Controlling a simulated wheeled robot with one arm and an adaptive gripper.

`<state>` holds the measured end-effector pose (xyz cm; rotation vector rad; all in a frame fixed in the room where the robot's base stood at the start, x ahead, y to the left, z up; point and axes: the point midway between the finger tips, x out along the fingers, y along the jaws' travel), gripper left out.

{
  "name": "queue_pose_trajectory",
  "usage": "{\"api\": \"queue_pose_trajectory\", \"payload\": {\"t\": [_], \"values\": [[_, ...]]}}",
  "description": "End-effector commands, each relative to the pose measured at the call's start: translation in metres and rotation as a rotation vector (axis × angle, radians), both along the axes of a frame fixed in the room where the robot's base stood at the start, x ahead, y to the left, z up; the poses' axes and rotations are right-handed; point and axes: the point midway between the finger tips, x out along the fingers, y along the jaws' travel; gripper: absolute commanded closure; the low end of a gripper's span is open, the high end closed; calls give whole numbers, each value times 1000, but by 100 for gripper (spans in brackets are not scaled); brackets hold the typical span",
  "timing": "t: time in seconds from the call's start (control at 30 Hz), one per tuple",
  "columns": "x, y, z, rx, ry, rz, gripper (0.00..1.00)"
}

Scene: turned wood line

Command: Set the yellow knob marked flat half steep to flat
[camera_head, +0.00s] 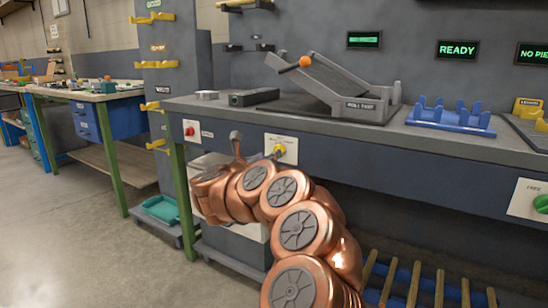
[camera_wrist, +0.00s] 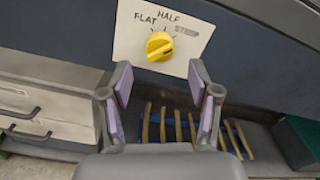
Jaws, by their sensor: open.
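The yellow knob (camera_wrist: 160,46) sits on a white plate (camera_wrist: 192,22) on the dark front of the bench. The plate reads FLAT at upper left, HALF at top and STEEP at right. The knob's grip ridge looks slanted up to the right, toward STEEP, but I cannot tell its pointer end for sure. I see no contact with the knob.
A tilted grey ramp marked ROLL TEST (camera_head: 332,82) stands on the bench above, with an orange ball (camera_head: 305,61) near its raised end. A red button (camera_head: 190,131) is left of the knob and a green knob (camera_head: 541,204) far right. Wooden rods (camera_head: 412,285) lie below.

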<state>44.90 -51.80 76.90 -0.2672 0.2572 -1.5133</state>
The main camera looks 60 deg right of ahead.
Motion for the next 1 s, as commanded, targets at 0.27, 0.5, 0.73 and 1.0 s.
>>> {"api": "queue_pose_trajectory", "payload": {"t": [0.27, 0.5, 0.73, 1.0], "values": [[0, -33, -1, -1, 0, -4, 39], [2, -44, 0, -1, -1, 0, 39], [2, -45, 1, -1, -1, 1, 39], [2, -44, 1, -1, -1, 1, 62]]}}
